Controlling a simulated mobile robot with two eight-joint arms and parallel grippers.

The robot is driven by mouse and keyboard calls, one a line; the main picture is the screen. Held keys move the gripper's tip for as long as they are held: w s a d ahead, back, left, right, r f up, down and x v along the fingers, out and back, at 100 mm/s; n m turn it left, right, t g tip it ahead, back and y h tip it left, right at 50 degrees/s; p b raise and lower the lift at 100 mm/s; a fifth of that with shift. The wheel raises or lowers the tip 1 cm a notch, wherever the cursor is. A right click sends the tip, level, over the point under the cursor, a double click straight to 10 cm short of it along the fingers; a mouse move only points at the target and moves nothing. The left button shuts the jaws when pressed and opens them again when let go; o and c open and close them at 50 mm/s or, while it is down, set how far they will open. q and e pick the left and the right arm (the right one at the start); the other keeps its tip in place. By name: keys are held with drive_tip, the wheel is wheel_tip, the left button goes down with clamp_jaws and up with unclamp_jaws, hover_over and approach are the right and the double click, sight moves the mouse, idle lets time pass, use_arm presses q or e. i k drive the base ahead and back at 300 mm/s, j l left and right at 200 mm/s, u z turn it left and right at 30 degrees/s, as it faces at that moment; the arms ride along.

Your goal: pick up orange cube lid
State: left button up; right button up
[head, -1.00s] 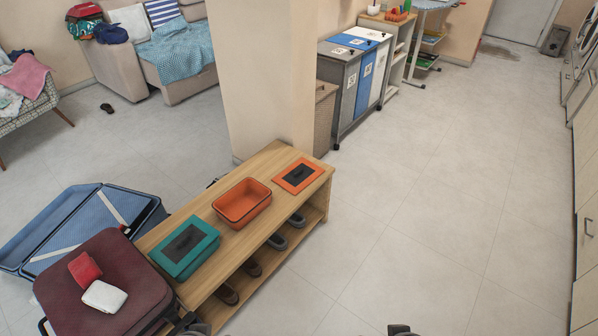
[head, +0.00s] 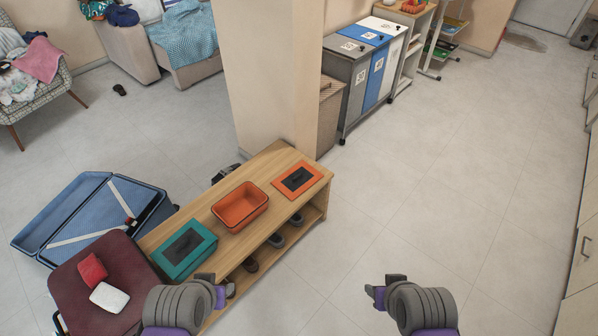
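The orange lid (head: 297,180) with a dark grey centre panel lies flat on the right end of the wooden bench (head: 283,157). An open orange box (head: 240,206) stands to its left on the same bench. My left gripper (head: 218,289) is in front of the bench's near edge, below the teal box. My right gripper (head: 377,291) is over the floor, to the right of the bench. Both are apart from the lid. The finger gaps are too small and turned away to tell whether they are open. I see nothing held in either one.
A teal box with a lid (head: 185,249) stands on the bench's left end. Shoes (head: 277,240) sit on the shelf below. A maroon suitcase (head: 90,275) and an open blue suitcase (head: 80,222) are at left. A pillar (head: 270,80) rises behind the bench. Floor at right is clear.

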sight(293, 183)
drive_tip(key=i+l+u, duration=0.1)
drive_tip(key=i+l, duration=0.15)
drive_tip(key=i+l+u, duration=0.1)
drive_tip(key=i+l, duration=0.15)
drive_tip(key=l, duration=0.15)
drive_tip(key=i+l+u, duration=0.1)
drive_tip(key=i+l, duration=0.15)
drive_tip(key=l, duration=0.15)
drive_tip(key=i+l+u, duration=0.1)
drive_tip(key=i+l, duration=0.15)
drive_tip(key=i+l+u, duration=0.1)
drive_tip(key=l, duration=0.4)
drive_tip(key=i, duration=0.1)
